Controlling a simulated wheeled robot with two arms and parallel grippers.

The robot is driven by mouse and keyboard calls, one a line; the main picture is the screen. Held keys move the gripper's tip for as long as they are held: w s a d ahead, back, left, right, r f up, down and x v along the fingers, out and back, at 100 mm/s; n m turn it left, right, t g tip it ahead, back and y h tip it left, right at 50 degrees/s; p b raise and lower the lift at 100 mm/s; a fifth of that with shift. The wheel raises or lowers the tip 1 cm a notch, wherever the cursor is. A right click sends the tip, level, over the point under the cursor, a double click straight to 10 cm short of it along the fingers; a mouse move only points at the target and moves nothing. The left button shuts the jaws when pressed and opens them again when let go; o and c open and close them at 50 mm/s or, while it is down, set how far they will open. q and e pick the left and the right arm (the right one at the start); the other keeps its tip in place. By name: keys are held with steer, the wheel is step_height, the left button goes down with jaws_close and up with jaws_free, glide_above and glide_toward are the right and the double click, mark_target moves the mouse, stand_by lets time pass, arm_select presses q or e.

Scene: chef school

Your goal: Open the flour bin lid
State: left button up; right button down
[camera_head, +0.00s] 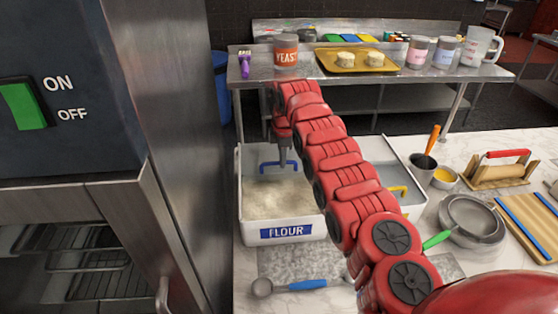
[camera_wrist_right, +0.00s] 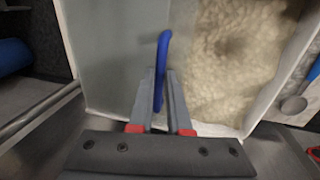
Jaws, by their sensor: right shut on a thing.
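The white flour bin (camera_head: 247,215) stands on the marble counter, with a blue FLOUR label (camera_head: 286,231) on its front. Pale flour (camera_head: 285,200) shows bare in the front part of the bin, and it also shows in the right wrist view (camera_wrist_right: 225,55). A grey lid (camera_wrist_right: 110,50) covers the other part in the wrist view. My right gripper (camera_head: 279,160) is shut on the lid's blue handle (camera_wrist_right: 162,60), which stands between its two fingers. My right arm hides the bin's right side. My left gripper is out of view.
A second bin with a yellow handle (camera_head: 398,190) stands right of the flour bin, partly behind my arm. A blue scoop (camera_head: 305,285) lies in front. Metal bowls (camera_head: 470,215) are at the right. A steel oven cabinet (camera_head: 150,60) stands close on the left.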

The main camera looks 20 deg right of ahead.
steer(key=c, duration=0.9)
jaws_free()
steer(key=shift+o, duration=0.2)
steer(key=shift+r, duration=0.25)
steer(key=s+a+r, duration=0.1)
steer(key=s+r, duration=0.2)
steer(key=r, duration=1.3)
steer(key=shift+s+r, duration=0.2)
steer(key=shift+r, duration=0.1)
